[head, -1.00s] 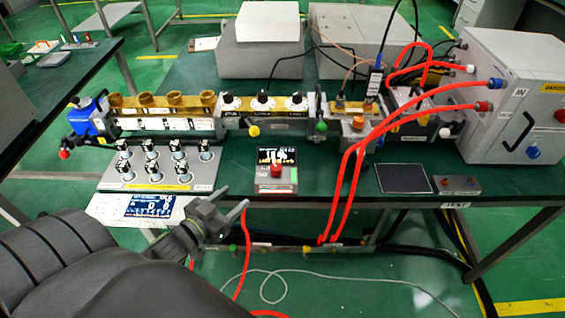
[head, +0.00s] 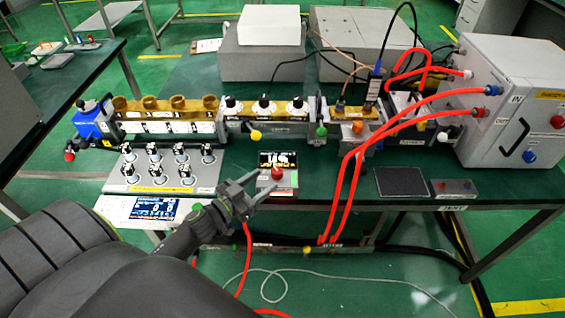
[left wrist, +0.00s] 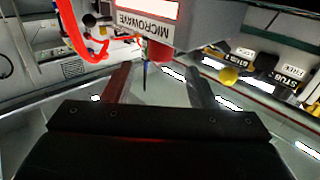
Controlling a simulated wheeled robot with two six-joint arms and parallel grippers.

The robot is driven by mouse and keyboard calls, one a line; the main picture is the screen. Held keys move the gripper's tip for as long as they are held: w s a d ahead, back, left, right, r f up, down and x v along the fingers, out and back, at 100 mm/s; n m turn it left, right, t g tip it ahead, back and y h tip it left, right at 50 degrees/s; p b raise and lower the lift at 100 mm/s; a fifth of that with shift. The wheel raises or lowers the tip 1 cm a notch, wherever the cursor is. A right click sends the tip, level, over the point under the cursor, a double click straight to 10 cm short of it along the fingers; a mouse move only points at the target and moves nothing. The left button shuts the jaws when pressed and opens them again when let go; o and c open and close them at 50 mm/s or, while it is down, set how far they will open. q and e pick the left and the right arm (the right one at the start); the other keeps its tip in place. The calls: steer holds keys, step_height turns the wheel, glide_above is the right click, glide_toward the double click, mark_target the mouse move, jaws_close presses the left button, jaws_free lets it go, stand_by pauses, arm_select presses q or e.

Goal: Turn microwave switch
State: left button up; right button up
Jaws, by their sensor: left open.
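The microwave switch is a small grey box with a dark display and a red knob (head: 277,174), standing near the front edge of the bench in the head view. In the left wrist view the knob lies between the directions of the two fingers (left wrist: 160,78). I cannot tell whether a finger touches it. My right gripper is not in view.
A panel with several knobs (head: 166,174) lies left of the box. A brass waveguide row (head: 165,108) stands behind. Red cables (head: 350,175) hang over the bench edge to the right. A black pad (head: 401,182) and a grey control box (head: 455,188) lie farther right.

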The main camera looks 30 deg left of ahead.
mark_target(281, 168)
arm_select(q)
steer(key=p+x, duration=0.1)
steer(key=x, duration=0.7)
steer(key=shift+w, duration=0.25)
steer(key=shift+c, duration=0.4)
steer(key=c, duration=0.9)
